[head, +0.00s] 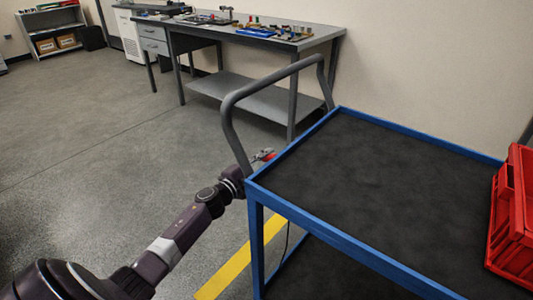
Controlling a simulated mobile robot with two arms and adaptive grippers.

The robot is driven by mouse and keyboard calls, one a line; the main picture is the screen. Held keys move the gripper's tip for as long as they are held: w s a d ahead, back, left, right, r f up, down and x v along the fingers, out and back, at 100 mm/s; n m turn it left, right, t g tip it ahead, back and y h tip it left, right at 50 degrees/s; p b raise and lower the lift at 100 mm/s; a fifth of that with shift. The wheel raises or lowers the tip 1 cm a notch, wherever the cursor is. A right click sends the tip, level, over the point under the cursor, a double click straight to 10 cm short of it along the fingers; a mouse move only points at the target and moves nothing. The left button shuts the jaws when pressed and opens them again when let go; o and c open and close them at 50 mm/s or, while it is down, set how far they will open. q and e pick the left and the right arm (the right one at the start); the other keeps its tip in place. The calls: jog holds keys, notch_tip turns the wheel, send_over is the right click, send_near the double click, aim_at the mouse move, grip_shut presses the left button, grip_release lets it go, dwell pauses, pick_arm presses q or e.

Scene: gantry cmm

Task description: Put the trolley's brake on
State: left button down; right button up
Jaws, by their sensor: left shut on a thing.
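The trolley (345,245) stands at the right, with a blue frame, black decks and a grey push handle (262,82) at its far left end. My left gripper (262,157) is just outside the trolley's left edge, below the push handle. It is shut on a small red part (269,157), which looks like the brake lever. The part is small and partly hidden by the fingers, so its exact position cannot be told. The trolley's wheels are out of view. My right gripper is not in view.
Red bins (515,220) sit on the trolley's right side. A workbench (250,35) with small parts stands along the back wall. A shelf (52,30) with boxes is at the far left. A yellow floor line (235,270) runs beside the trolley. The left floor is clear.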

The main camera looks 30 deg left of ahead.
pick_arm(q)
jog(key=shift+d+f+n, duration=0.15)
jog(key=shift+f+n, duration=0.2)
jog(key=shift+n, duration=0.05)
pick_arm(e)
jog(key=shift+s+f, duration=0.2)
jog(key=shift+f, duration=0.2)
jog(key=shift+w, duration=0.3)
pick_arm(q)
jog(key=c, duration=1.8)
grip_release()
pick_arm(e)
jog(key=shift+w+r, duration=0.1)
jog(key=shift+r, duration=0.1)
pick_arm(q)
jog(key=shift+o, duration=0.2)
jog(key=s, duration=1.2)
jog(key=shift+a, duration=0.45)
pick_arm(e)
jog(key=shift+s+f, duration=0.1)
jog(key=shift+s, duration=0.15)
pick_arm(q)
jog(key=shift+f, duration=0.1)
